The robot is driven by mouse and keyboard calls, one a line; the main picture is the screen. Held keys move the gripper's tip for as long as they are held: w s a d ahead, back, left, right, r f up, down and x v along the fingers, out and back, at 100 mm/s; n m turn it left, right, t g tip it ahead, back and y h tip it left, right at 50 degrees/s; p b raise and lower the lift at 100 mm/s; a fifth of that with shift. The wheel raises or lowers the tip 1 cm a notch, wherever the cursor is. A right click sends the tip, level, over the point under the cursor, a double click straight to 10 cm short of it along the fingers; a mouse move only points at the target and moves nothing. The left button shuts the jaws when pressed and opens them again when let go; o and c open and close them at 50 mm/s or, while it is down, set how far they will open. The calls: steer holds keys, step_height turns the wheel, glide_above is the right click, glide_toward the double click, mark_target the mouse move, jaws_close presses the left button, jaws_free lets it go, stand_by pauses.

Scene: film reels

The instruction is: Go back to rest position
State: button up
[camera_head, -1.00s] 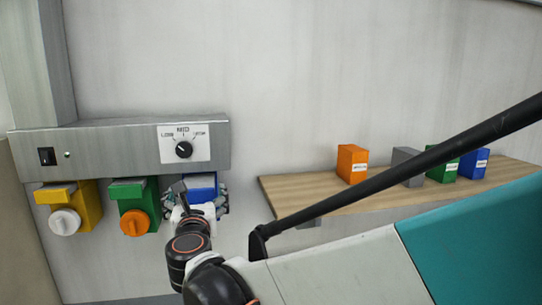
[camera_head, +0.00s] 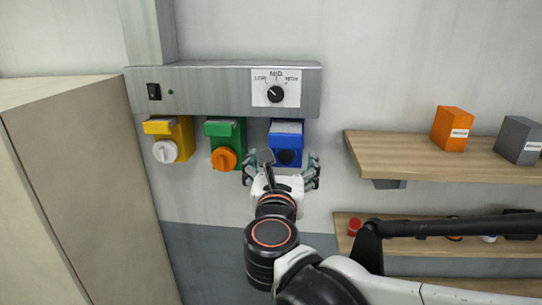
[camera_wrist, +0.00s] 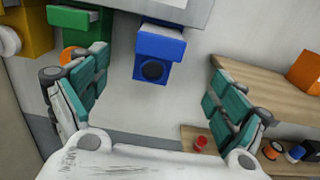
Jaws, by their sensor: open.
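My gripper (camera_head: 281,172) is open and empty, with its fingers spread just in front of and below the blue box (camera_head: 286,143) on the wall. In the wrist view my gripper (camera_wrist: 150,95) shows two teal-padded fingers wide apart, with the blue box (camera_wrist: 158,58) between and beyond them. The blue box has a dark round opening on its front and no reel on it. The green box (camera_head: 226,133) carries an orange knob-like reel (camera_head: 224,159). The yellow box (camera_head: 178,137) carries a white one (camera_head: 165,151).
A wooden shelf (camera_head: 390,155) at right holds orange (camera_head: 453,128) and grey (camera_head: 517,139) boxes. A lower shelf (camera_head: 345,243) holds small items. A tall beige cabinet (camera_head: 80,190) stands left.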

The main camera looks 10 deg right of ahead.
steer(key=shift+s, duration=0.15)
steer(key=s+d+f+m+g+b, duration=0.25)
steer(key=f+m+b, duration=0.35)
steer(key=f, duration=0.4)
steer(key=s+d+f+m+g+b, duration=0.2)
steer(key=d+f+m+b, duration=0.25)
steer(key=f+b, duration=0.4)
steer(key=s+d+f+m+g+b, duration=0.25)
steer(key=f+m+b, duration=0.3)
steer(key=f, duration=0.55)
steer(key=s+a+f+m+g+y+b, duration=0.1)
steer(key=s+f+m+b, duration=0.3)
steer(key=f+m+b, duration=0.4)
steer(key=s+a+f+m+g+y+b, duration=0.2)
steer(key=f+m+b, duration=0.6)
steer(key=f, duration=0.8)
steer(key=s+y, duration=0.2)
steer(key=s, duration=0.1)
steer(key=shift+a+y+b, duration=0.3)
steer(key=shift+a+b, duration=0.05)
steer(key=shift+a, duration=0.05)
steer(key=shift+r, duration=0.1)
